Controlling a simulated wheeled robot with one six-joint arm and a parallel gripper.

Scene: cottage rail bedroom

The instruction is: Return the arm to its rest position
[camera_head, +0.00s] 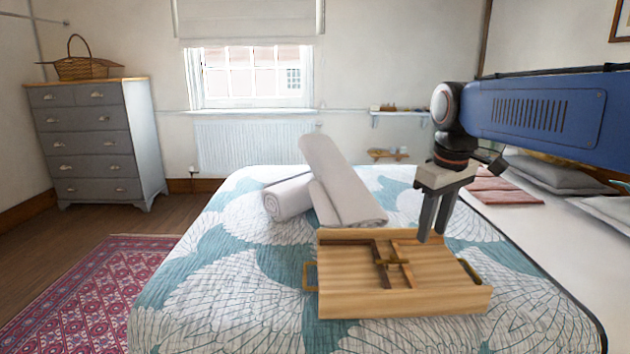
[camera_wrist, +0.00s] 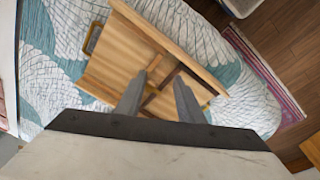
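My blue arm (camera_head: 535,112) reaches in from the right in the head view. My gripper (camera_head: 432,236) points down above the right part of a wooden tray (camera_head: 400,302). In the wrist view, the two grey fingers of my gripper (camera_wrist: 160,76) stand apart with nothing seen between them but the tray below. The tray also shows in the wrist view (camera_wrist: 108,72), with wooden dividers and brass-coloured handles. The exact gap between fingertips and tray is hard to tell.
The tray lies on a bed (camera_head: 220,265) with a teal and white cover. Rolled white towels (camera_head: 340,185) lie behind it. Folded pink cloth (camera_head: 495,188) and grey cushions (camera_head: 555,172) are at the right. A grey dresser (camera_head: 95,150) and red rug (camera_head: 90,290) are at the left.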

